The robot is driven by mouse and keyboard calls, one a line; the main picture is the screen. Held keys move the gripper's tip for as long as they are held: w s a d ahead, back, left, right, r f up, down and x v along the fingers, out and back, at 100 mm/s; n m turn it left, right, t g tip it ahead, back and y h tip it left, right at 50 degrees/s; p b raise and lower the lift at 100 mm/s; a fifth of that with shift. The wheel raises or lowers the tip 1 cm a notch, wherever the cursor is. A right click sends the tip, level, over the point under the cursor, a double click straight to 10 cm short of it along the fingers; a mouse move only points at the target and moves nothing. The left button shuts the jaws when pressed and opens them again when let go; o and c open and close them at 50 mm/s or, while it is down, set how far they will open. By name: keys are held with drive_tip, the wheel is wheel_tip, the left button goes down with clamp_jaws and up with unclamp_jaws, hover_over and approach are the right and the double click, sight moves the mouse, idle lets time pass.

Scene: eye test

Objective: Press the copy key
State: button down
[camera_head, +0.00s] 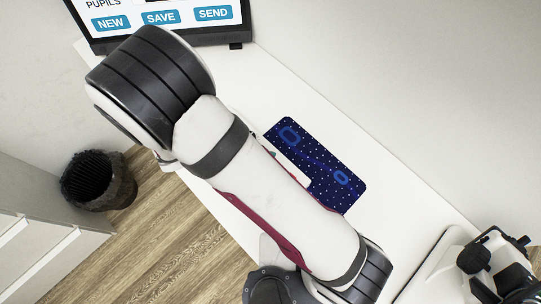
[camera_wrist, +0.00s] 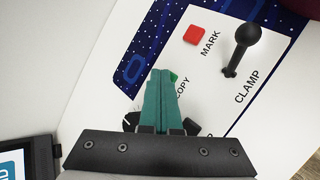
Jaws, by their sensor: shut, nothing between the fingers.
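In the wrist view a white control panel (camera_wrist: 215,75) carries a green key (camera_wrist: 174,77) next to the label COPY (camera_wrist: 183,88). Only a small green part shows at the right of my fingertips; the rest is hidden behind them. My gripper (camera_wrist: 163,74) has teal fingers, shut together and empty, with their tips over or at the green key. I cannot tell whether they touch it. In the head view my arm hides the gripper and most of the panel.
The panel also has a red key (camera_wrist: 194,35) labelled MARK, a black CLAMP lever (camera_wrist: 243,48) standing up, and a dark knob (camera_wrist: 131,121). A screen (camera_head: 160,18) stands at the desk's far end; a dark bin (camera_head: 97,181) is on the floor.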

drive_tip(key=shift+r, duration=0.95)
drive_tip(key=shift+r, duration=2.5)
